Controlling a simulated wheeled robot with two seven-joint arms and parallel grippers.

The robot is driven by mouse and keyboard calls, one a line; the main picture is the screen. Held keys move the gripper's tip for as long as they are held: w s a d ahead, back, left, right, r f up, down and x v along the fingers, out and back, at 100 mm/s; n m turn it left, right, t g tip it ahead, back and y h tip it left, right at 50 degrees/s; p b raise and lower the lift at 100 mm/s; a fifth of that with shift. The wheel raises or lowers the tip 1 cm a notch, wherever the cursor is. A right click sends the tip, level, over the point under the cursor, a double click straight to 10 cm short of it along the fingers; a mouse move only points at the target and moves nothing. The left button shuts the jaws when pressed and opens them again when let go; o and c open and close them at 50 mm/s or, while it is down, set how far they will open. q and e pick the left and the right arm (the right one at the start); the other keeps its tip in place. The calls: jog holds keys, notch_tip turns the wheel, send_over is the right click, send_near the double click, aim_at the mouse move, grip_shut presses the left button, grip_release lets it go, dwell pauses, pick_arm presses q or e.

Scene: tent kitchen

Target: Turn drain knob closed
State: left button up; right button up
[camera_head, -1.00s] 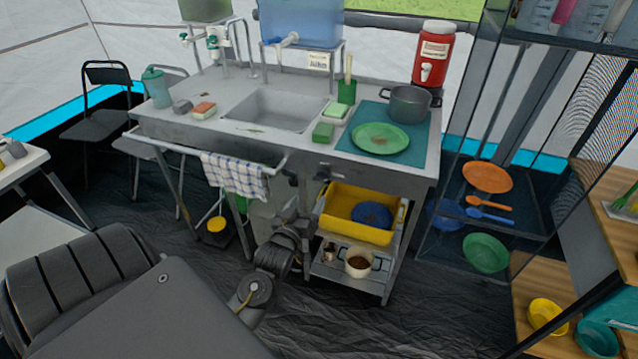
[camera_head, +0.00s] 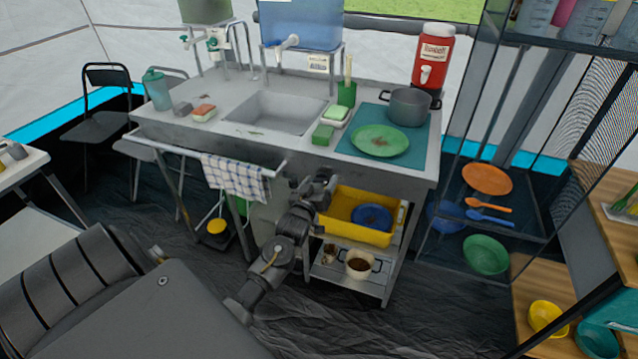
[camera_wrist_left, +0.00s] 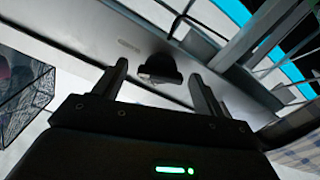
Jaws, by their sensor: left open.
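The drain knob (camera_wrist_left: 160,66) is a dark, rounded piece on the sink unit's pale front panel (camera_wrist_left: 105,35). In the left wrist view it shows between the two fingertips of my left gripper (camera_head: 325,176), slightly beyond them. The fingers are spread apart and hold nothing; I cannot tell whether either touches the knob. In the head view my gripper is at the front of the sink unit (camera_head: 395,172), below the counter edge, and it hides the knob. My right gripper is not in view.
A checked towel (camera_head: 235,176) hangs on a rail left of my left gripper. A yellow bin (camera_head: 345,232) with a blue bowl stands on the shelf close below it. Cups stand on the lower shelf. The floor in front is mostly clear.

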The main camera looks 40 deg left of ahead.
pick_arm(q)
jog(key=c, duration=1)
jog(key=shift+r+m+p, duration=0.15)
jog(key=shift+m+p, duration=0.15)
jog(key=shift+p, duration=0.1)
jog(key=shift+r+m+p, duration=0.1)
jog(key=shift+m+p, duration=0.75)
jog(key=shift+m, duration=0.75)
jog(key=shift+f, duration=0.2)
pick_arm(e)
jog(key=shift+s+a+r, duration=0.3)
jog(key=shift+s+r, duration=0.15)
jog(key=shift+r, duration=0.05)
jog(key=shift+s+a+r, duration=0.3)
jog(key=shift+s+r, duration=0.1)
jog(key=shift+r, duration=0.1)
pick_arm(q)
jog(key=o, duration=1)
